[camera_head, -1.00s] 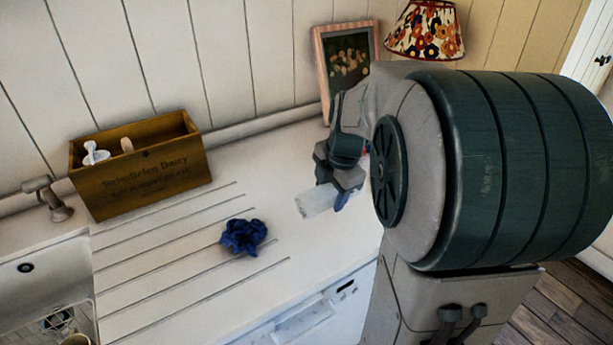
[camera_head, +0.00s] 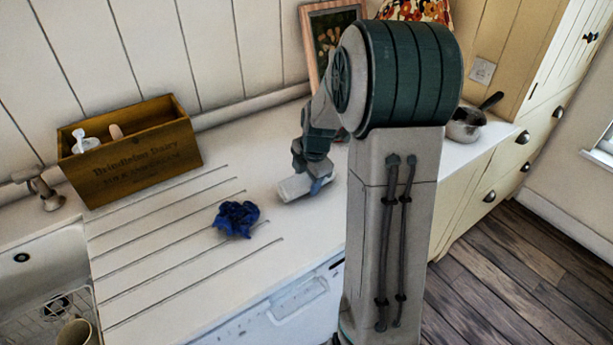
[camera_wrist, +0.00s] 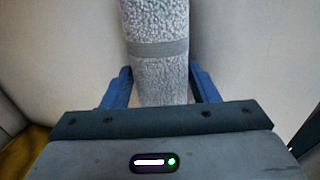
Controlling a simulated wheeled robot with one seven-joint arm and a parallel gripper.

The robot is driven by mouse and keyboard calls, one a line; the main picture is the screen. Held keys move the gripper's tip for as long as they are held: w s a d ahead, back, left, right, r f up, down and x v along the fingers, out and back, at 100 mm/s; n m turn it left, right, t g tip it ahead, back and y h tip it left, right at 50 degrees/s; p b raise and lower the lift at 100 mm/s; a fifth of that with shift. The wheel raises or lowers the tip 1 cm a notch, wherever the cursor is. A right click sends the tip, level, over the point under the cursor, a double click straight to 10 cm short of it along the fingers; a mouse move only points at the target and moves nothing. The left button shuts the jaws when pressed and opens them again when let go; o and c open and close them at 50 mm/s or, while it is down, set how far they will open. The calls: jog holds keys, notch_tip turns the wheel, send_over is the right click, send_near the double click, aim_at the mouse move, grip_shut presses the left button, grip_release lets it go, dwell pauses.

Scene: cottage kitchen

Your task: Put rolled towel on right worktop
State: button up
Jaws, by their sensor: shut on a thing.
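The rolled towel (camera_head: 294,187) is pale grey-white. In the wrist view the towel (camera_wrist: 160,60) shows a fuzzy weave with a smoother grey band, and lies lengthwise between the two blue fingers. My gripper (camera_wrist: 162,88) is shut on it. In the head view my gripper (camera_head: 318,184) holds the towel at or just above the white worktop (camera_head: 290,225). I cannot tell whether the towel touches the surface. My arm hides part of the worktop behind and right of it.
A crumpled blue cloth (camera_head: 236,219) lies on the ribbed worktop left of the towel. A wooden crate (camera_head: 130,160) stands by the wall, near the sink (camera_head: 30,270). A framed picture (camera_head: 322,40) leans at the back. A saucepan (camera_head: 463,128) sits on the counter right of my arm.

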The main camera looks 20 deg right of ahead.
jog(key=o, duration=1.1)
jog(key=shift+f, duration=0.15)
jog(key=shift+s, duration=0.1)
jog(key=v, duration=1.1)
jog(key=shift+s+a+f+m, duration=0.1)
jog(key=shift+s+a+m, duration=1.8)
jog(key=shift+s+m, duration=1.45)
jog(key=shift+s+a+f+m, duration=0.1)
jog(key=shift+s+a+m, duration=1.8)
jog(key=shift+s+m, duration=1.5)
jog(key=shift+s+a+m, duration=1.9)
jog(key=shift+s+m, duration=1.35)
jog(key=shift+m, duration=0.1)
